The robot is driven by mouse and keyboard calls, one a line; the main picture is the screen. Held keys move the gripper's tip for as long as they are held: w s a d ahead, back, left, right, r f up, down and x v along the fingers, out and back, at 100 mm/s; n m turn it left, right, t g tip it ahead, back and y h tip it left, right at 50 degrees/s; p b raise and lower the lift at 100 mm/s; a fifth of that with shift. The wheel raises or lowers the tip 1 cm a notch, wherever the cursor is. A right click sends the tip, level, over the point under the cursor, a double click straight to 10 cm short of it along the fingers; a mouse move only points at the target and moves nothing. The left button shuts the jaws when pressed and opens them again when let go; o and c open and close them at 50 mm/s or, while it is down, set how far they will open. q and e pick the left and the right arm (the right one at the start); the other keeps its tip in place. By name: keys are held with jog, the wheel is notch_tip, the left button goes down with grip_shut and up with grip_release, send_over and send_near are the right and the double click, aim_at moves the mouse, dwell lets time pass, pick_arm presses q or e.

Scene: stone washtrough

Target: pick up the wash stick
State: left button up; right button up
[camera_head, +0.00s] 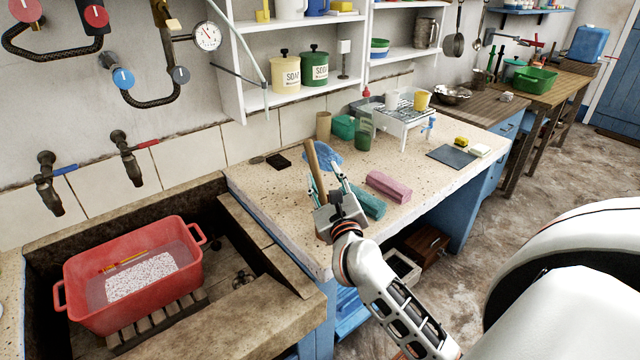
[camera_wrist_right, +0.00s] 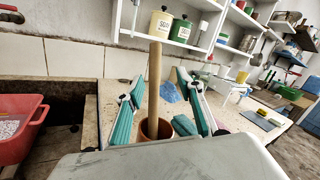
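The wash stick (camera_wrist_right: 154,85) is a plain wooden rod. It stands nearly upright in a brown pot (camera_wrist_right: 164,127) on the stone counter. In the head view the stick (camera_head: 313,172) rises above my right gripper (camera_head: 328,180), which hides its lower part and most of the pot. In the wrist view the teal fingers of my right gripper (camera_wrist_right: 160,78) are spread wide, one on each side of the stick, with clear gaps between. The gripper is open and holds nothing. My left gripper is not in view.
A teal block (camera_head: 370,205) and a pink block (camera_head: 389,187) lie right of the gripper. A blue cloth (camera_head: 325,157) lies behind. A stone trough with a red tub (camera_head: 132,292) is at left. A white rack (camera_head: 407,118) stands farther back on the counter.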

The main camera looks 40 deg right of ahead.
aim_at(314, 163)
jog(key=w+m, duration=0.1)
jog(key=w, duration=0.2)
jog(key=w+d+m, duration=0.1)
jog(key=w, duration=0.2)
jog(key=w+d+p, duration=0.1)
jog(key=w, duration=0.2)
jog(key=shift+d+f+m+g+y, duration=0.15)
jog(key=shift+d+m+g+y, duration=0.15)
jog(key=shift+m+g, duration=0.1)
grip_shut()
